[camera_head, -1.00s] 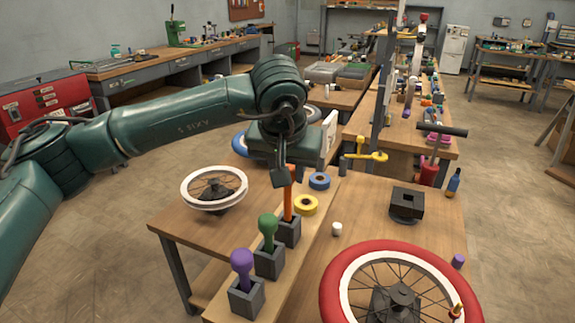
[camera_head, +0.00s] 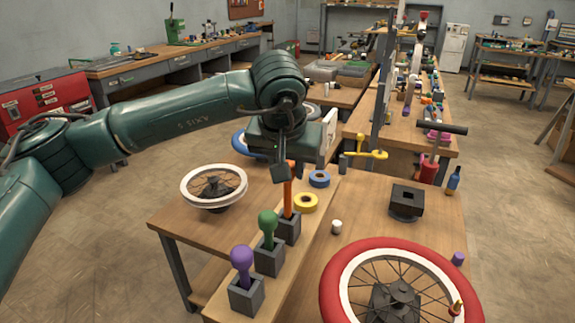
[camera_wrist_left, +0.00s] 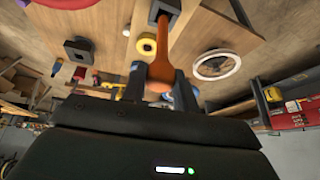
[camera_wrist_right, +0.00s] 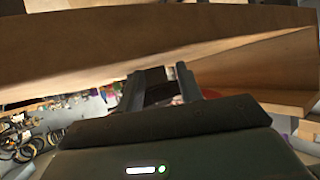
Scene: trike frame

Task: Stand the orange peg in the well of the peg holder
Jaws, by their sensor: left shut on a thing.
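The orange peg (camera_head: 287,196) stands upright, its lower end at the farthest of three grey square blocks (camera_head: 288,228) in a row. How deep it sits is hard to tell. My left gripper (camera_head: 281,172) reaches over the bench from the left and is shut on the peg's upper part. In the left wrist view the orange peg (camera_wrist_left: 160,71) lies between the fingertips (camera_wrist_left: 161,84), its shaft running to a grey block (camera_wrist_left: 168,6). A black block with a square well (camera_head: 406,200) stands apart to the right, its well empty. My right gripper (camera_wrist_right: 160,85) is open and empty, near wooden boards.
The other two grey blocks hold a green peg (camera_head: 268,228) and a purple peg (camera_head: 242,262). Yellow (camera_head: 306,203) and blue (camera_head: 319,179) tape rolls lie close behind the orange peg. A red-tyred wheel (camera_head: 345,262) fills the front right; a white-rimmed wheel (camera_head: 213,185) lies left.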

